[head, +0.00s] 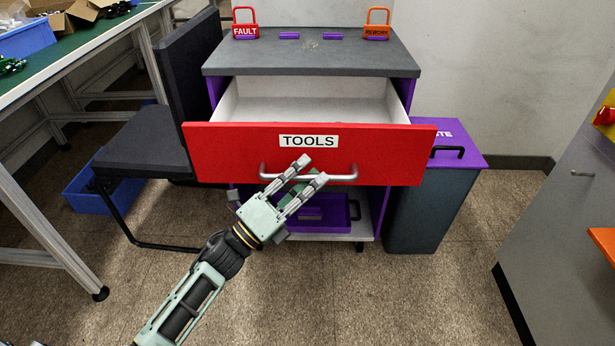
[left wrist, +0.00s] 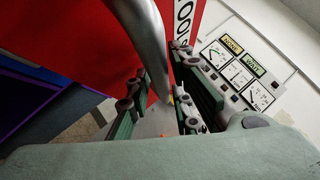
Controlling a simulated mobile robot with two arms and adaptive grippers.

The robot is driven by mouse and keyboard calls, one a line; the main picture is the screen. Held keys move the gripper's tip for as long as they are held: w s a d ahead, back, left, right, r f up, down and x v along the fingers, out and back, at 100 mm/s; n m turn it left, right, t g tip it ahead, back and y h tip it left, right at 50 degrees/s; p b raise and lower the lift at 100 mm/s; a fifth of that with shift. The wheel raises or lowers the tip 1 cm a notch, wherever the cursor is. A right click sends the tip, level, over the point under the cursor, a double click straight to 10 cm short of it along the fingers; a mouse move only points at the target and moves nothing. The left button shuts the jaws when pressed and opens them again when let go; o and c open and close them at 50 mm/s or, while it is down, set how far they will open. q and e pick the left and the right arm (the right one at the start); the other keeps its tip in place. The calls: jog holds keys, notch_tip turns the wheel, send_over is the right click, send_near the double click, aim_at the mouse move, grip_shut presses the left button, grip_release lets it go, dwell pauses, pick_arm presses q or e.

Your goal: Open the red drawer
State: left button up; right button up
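The red drawer (head: 390,152), labelled TOOLS, is pulled well out of the grey-topped cabinet, and its white interior shows empty. Its silver bar handle (head: 345,177) is on the front face. My left gripper (head: 311,169) is at the handle, its two fingers visibly parted. In the left wrist view the handle (left wrist: 150,45) runs down between the fingers of my left gripper (left wrist: 165,105). The fingers look open around the bar, with no firm grip visible. Whether either finger touches it is unclear. My right gripper is out of view.
A black chair (head: 140,140) and a green-topped workbench (head: 90,40) stand at left. A purple-lidded bin (head: 425,215) stands right of the cabinet. Red FAULT (head: 245,30) and orange REWORK (head: 376,32) padlock-shaped items sit on the cabinet top. A grey cabinet (head: 570,220) is far right.

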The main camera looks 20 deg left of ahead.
pick_arm(q)
jog(key=v, duration=1.2)
